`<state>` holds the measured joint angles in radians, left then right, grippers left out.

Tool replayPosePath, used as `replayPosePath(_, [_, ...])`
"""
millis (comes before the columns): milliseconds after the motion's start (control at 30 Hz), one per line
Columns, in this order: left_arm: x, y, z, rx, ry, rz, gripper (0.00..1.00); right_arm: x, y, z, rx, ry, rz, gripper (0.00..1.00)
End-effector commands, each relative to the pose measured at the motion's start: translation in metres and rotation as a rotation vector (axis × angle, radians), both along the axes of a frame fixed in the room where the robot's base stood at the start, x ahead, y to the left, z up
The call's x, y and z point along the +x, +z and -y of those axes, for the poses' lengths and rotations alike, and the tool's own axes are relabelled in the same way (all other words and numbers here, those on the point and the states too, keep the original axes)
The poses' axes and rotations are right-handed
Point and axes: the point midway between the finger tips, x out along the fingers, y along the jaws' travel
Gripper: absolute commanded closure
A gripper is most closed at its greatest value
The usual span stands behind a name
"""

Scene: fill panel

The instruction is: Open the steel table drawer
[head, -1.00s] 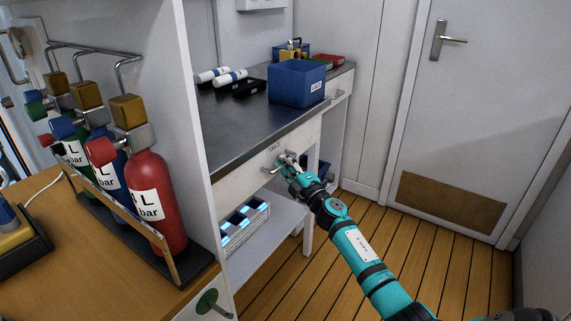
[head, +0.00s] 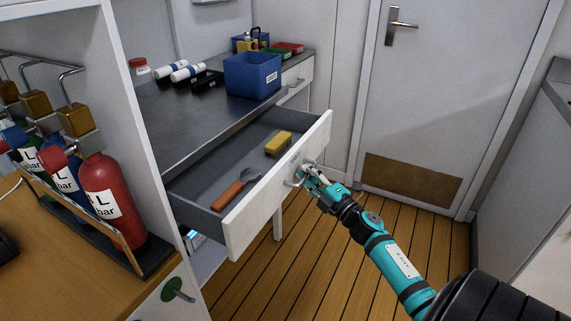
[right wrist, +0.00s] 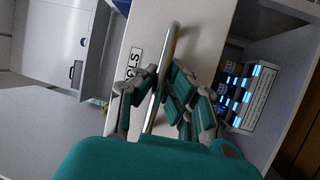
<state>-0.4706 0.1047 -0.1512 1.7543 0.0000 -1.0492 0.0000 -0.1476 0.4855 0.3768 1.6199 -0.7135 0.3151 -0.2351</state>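The steel table's drawer (head: 282,193) stands pulled well out from under the dark steel table top (head: 185,133). Inside it lie an orange-handled tool (head: 231,193) and a yellow block-like item (head: 279,144). My right gripper (head: 306,174) is at the metal bar handle on the drawer front. In the right wrist view the handle (right wrist: 163,75) runs between the fingers of my right gripper (right wrist: 160,92), beside a label. The fingers sit close on both sides of the handle and appear closed around it. My left gripper is not in view.
A blue bin (head: 252,75), white bottles and small trays stand on the table top. Gas cylinders, one red (head: 112,200), stand in a rack at the left. Open wooden floor (head: 330,270) lies in front of the drawer, before a closed door (head: 445,100).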

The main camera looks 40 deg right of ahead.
Motion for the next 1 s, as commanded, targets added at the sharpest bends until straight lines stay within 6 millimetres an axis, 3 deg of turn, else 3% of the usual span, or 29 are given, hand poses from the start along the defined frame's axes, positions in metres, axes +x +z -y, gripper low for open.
replayPosePath(200, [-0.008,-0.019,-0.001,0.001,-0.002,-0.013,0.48,-0.039,0.001,0.016,-0.004,-0.001,0.000,1.00])
replayPosePath(400, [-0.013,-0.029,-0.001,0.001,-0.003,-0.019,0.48,-0.059,0.001,0.024,-0.004,0.000,0.001,1.00])
replayPosePath(933, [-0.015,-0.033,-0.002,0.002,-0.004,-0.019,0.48,-0.066,0.001,0.028,-0.003,-0.001,0.002,1.00])
replayPosePath(1000, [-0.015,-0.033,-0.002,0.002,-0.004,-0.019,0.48,-0.066,0.001,0.028,-0.003,-0.001,0.002,0.88])
